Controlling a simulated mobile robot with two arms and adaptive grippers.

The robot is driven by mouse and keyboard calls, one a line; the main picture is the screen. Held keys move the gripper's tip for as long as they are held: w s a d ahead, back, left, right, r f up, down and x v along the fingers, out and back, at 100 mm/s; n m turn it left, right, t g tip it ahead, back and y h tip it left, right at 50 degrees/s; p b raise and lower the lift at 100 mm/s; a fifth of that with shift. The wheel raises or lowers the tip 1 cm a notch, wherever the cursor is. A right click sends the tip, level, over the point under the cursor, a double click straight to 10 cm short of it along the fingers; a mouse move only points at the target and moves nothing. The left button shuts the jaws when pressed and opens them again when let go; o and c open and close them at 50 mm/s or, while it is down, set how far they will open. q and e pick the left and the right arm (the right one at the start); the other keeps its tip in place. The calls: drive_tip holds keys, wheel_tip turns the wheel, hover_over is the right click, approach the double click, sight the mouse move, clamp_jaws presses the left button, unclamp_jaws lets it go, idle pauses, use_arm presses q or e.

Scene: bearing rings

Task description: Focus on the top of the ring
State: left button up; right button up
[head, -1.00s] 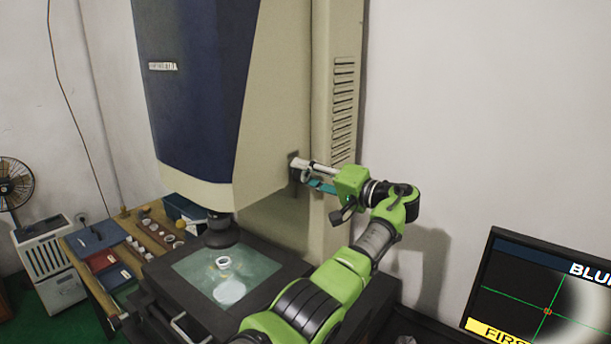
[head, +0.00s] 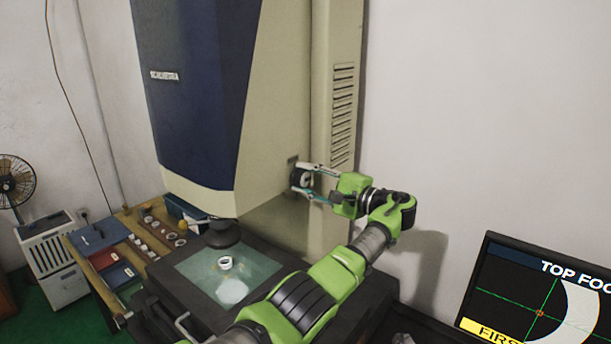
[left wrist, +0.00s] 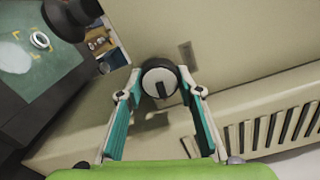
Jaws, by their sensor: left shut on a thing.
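A small pale ring (head: 225,264) stands on the lit glass stage (head: 262,268) under the dark lens (head: 222,234) of the tall measuring machine (head: 275,110). The ring also shows at the top left of the left wrist view (left wrist: 40,40). A round dark knob (head: 300,178) sits on the machine's side. My left gripper (head: 305,179) is shut on this knob, one finger on each side; the left wrist view shows the knob (left wrist: 159,80) between the fingertips. The screen (head: 550,295) at right reads "TOP FOC", cut off by the frame, above a sharp-edged white arc. My right gripper is out of view.
A wooden bench (head: 135,226) at left holds several small rings, a blue tray (head: 98,236) and a red tray (head: 118,275). A white cabinet (head: 50,262) and a fan (head: 15,183) stand further left. A vented column (head: 343,115) rises behind my left gripper.

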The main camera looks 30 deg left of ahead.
use_arm(q)
drive_tip(key=shift+m, duration=0.4)
drive_tip(key=o, duration=1.1)
drive_tip(key=shift+w, duration=0.1)
drive_tip(key=d, duration=0.8)
drive_tip(key=s+d, duration=0.1)
drive_tip(key=d, duration=0.3)
